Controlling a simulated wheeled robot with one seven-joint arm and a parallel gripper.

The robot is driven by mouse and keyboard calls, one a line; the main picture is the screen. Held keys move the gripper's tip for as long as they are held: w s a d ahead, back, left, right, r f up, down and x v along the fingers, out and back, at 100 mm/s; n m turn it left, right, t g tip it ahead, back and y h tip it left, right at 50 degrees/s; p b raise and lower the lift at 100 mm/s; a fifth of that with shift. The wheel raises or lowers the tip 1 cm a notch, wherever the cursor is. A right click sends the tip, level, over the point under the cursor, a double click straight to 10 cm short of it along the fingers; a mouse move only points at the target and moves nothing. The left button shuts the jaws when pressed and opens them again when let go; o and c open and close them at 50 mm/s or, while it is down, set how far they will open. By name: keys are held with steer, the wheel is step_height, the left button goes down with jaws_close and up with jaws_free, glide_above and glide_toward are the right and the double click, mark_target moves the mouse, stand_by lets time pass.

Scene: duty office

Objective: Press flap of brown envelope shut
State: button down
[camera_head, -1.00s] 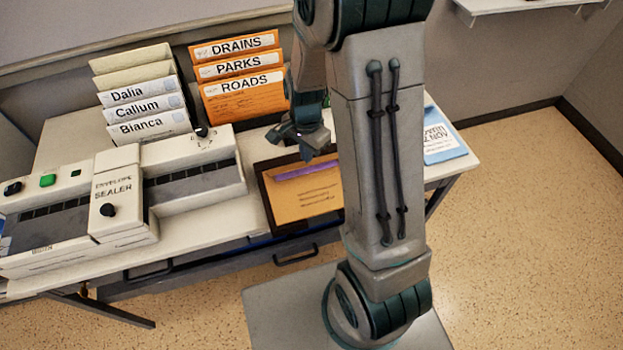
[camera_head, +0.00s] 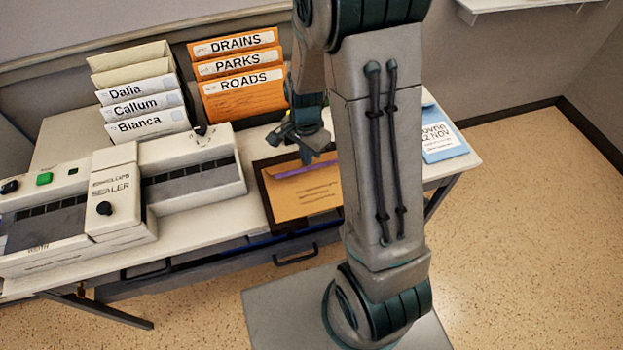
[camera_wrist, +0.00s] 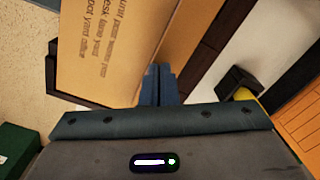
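The brown envelope (camera_head: 308,199) lies in a dark tray (camera_head: 267,209) at the front of the desk, with a purple strip (camera_head: 308,171) across its upper part near the flap. Part of its right side is hidden behind my arm in the head view. In the wrist view the printed face of the envelope (camera_wrist: 120,45) fills the upper left. My gripper (camera_head: 308,155) is just above the envelope's far edge. Its fingers (camera_wrist: 158,84) are together with nothing seen between them. I cannot tell whether they touch the flap.
The white envelope sealer (camera_head: 118,195) stands left of the tray. Orange folders (camera_head: 238,75) labelled Drains, Parks and Roads stand behind, beside several named pale files (camera_head: 142,95). A blue notice (camera_head: 443,142) lies at right. A dark, yellow-handled object (camera_wrist: 240,82) shows in the wrist view.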

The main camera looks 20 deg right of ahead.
steer(key=shift+f+b, duration=1)
steer(key=shift+f, duration=0.35)
steer(key=shift+r, duration=0.1)
steer(key=shift+r+p, duration=3.7)
steer(key=shift+r, duration=0.75)
steer(key=s+r+n+t, duration=0.3)
steer(key=s+r+n, duration=0.9)
steer(key=r, duration=0.6)
steer(key=shift+s, duration=1.2)
